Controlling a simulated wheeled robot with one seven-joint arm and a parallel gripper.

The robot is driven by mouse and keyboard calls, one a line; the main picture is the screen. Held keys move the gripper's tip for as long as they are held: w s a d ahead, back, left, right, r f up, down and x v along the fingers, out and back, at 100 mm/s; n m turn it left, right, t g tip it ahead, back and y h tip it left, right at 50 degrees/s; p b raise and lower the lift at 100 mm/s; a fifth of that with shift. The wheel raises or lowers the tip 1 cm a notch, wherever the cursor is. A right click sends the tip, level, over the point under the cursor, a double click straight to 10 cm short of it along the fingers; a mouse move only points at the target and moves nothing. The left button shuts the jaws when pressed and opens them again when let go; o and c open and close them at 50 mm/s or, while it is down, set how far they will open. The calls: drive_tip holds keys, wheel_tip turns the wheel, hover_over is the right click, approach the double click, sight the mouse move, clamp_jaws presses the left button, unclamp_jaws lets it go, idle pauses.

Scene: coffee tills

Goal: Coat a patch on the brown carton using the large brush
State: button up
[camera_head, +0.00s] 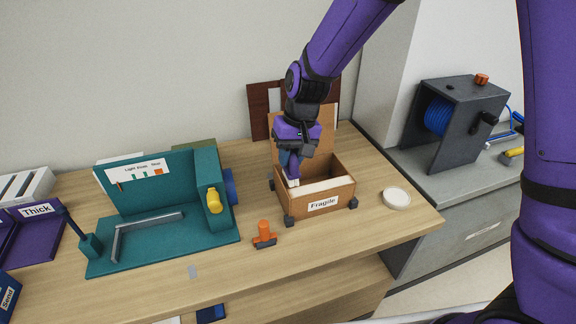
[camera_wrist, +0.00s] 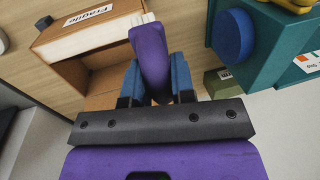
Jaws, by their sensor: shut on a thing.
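The brown carton (camera_head: 282,208) stands open on the wooden table, with its lid raised behind and a "Fragile" label on its front. A white surface (camera_head: 325,184) shows inside it. My gripper (camera_head: 290,162) is shut on the purple handle of a brush (camera_wrist: 149,55), its blue fingers on either side in the wrist view. The brush points down into the left part of the carton, with a pale end (camera_head: 293,182) low by the white surface. Whether that end touches anything is unclear. In the wrist view the carton (camera_wrist: 70,75) lies beyond the handle.
A teal stand (camera_head: 150,180) with a yellow knob is left of the carton. An orange-handled tool (camera_head: 264,236) lies in front, and a round white lid (camera_head: 396,197) is to the right. A purple "Thick" bin (camera_head: 38,240) sits far left. A cable reel (camera_head: 455,120) stands on the grey counter.

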drive_tip(key=shift+r, duration=1.3)
